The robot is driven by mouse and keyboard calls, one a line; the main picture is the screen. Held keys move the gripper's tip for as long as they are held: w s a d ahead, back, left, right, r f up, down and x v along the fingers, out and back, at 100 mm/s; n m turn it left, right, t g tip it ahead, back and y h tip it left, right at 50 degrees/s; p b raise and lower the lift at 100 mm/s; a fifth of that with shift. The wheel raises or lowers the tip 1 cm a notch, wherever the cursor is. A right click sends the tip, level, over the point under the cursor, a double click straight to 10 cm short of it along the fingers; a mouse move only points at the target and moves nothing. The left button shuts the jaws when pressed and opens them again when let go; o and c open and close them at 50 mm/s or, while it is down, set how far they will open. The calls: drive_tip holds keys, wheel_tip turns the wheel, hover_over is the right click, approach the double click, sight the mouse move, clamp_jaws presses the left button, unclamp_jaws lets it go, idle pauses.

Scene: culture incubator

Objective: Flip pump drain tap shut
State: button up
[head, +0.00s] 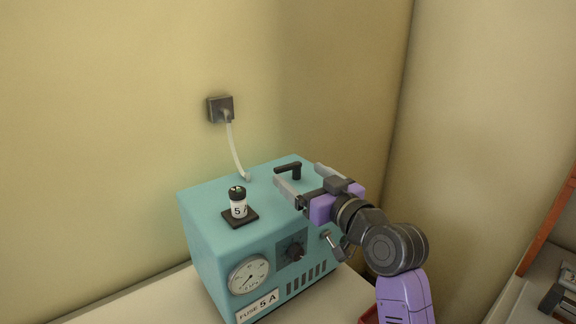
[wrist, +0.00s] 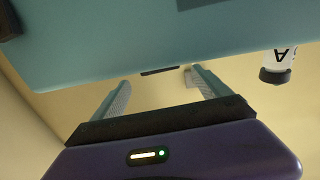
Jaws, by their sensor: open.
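The pump is a teal box (head: 205,235) on a pale surface against the wall. A black L-shaped lever (head: 288,168) stands on its top near the back; it looks like the drain tap. My gripper (head: 300,176) is open over the right part of the pump top, its two grey fingers spread close to the lever. I cannot tell whether they touch it. In the wrist view my gripper (wrist: 157,80) shows empty between its fingers, with a thin dark strip (wrist: 160,71) at the teal edge just past the fingertips, perhaps the lever.
A fuse holder marked 5 A (head: 239,203) stands on a black pad on the pump top. The front carries a gauge (head: 248,275), a black knob (head: 295,251) and a small metal fitting (head: 326,236). A white cable (head: 234,150) runs up to a wall socket (head: 220,109).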

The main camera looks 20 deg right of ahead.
sight(290, 167)
drive_tip(key=p+x, duration=0.1)
drive_tip(key=x, duration=0.5)
drive_tip(key=shift+w, duration=0.2)
drive_tip(key=c, duration=1.4)
drive_tip(key=shift+o, duration=0.2)
drive_tip(key=shift+d+f+y+b, duration=0.1)
drive_tip(key=shift+f+y+b, duration=0.15)
drive_tip(key=shift+b, duration=0.5)
drive_tip(key=shift+s+r+n+y+b, duration=0.1)
drive_tip(key=shift+s+n+y+b, duration=0.05)
drive_tip(key=shift+n+y+b, duration=0.5)
drive_tip(key=shift+r+g, duration=0.15)
drive_tip(key=shift+g, duration=0.15)
drive_tip(key=o, duration=1.4)
drive_tip(key=shift+c, duration=0.2)
